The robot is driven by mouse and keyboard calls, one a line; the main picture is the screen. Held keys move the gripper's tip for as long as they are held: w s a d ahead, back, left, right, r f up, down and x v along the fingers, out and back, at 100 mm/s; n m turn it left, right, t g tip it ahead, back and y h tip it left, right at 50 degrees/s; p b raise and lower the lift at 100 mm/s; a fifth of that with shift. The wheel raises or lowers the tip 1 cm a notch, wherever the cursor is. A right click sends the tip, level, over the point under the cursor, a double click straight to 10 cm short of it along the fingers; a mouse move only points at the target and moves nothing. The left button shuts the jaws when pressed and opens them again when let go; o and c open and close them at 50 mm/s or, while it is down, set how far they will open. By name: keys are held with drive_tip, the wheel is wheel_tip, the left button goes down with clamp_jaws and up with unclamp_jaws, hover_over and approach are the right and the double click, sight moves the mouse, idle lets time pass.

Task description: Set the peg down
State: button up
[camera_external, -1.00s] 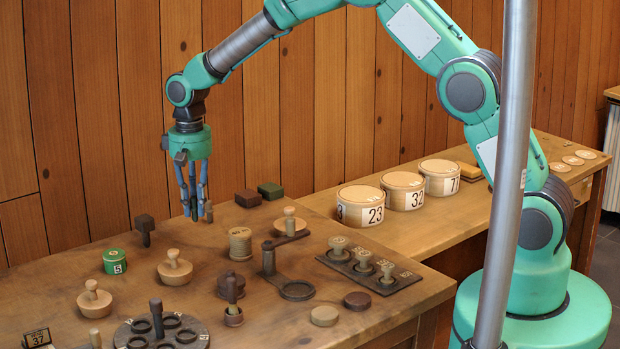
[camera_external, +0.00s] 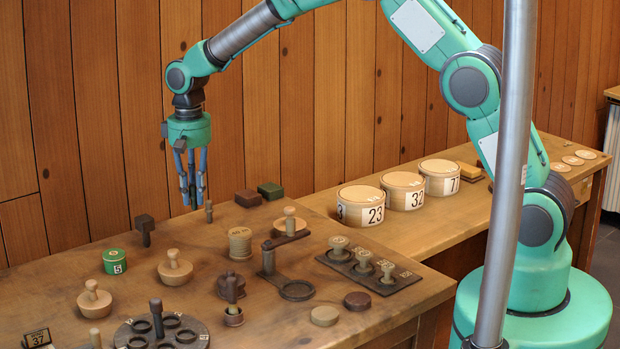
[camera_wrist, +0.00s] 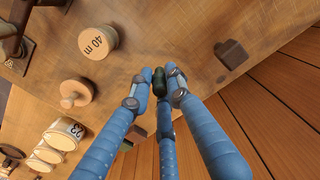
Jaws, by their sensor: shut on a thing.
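My gripper (camera_external: 192,196) has three blue fingers and points down above the far left part of the table. In the wrist view its fingertips (camera_wrist: 160,82) are closed together around a dark green peg (camera_wrist: 160,76). Only the rounded end of the peg shows between the fingers; the rest is hidden. In the external view the fingers mostly cover the peg, and the gap between it and the tabletop is hard to judge.
A dark mallet-like block (camera_external: 145,227) stands to the left, and brown (camera_external: 248,198) and green (camera_external: 270,190) blocks lie to the right. A wooden spool (camera_external: 240,243) and knobbed stoppers (camera_external: 175,268) stand nearer. The wooden wall is close behind. Some bare tabletop (camera_external: 195,238) lies below the gripper.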

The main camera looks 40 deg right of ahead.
drive_tip(key=shift+s+a+f+n+p, duration=0.7)
drive_tip(key=shift+s+a+p, duration=1.05)
drive_tip(key=shift+a+p, duration=1.5)
drive_tip(key=shift+s+a+f+n+p, duration=0.35)
drive_tip(key=shift+s+a+f+p, duration=0.55)
drive_tip(key=shift+s+a+p, duration=2.1)
drive_tip(key=shift+s+a+f+n+p, duration=0.7)
drive_tip(key=shift+a+p, duration=1.8)
drive_tip(key=shift+a, duration=1.85)
drive_tip(key=shift+w+f, duration=0.1)
drive_tip(key=shift+w, duration=0.15)
drive_tip(key=shift+w+a+f+p, duration=0.25)
drive_tip(key=shift+w+a, duration=1.4)
drive_tip(key=shift+w, duration=0.4)
drive_tip(key=shift+w+a+f+p, duration=0.25)
drive_tip(key=shift+w+a, duration=1.4)
drive_tip(key=shift+w, duration=0.45)
drive_tip(key=shift+w+a+f+p, duration=0.2)
drive_tip(key=shift+w+a+p, duration=0.05)
drive_tip(key=shift+w+a, duration=1.6)
drive_tip(key=shift+w+d+f, duration=0.1)
drive_tip(key=shift+w+d, duration=0.05)
drive_tip(key=shift+d, duration=0.05)
drive_tip(key=shift+f+p, duration=0.3)
drive_tip(key=shift+f, duration=1.4)
drive_tip(key=shift+f, duration=0.15)
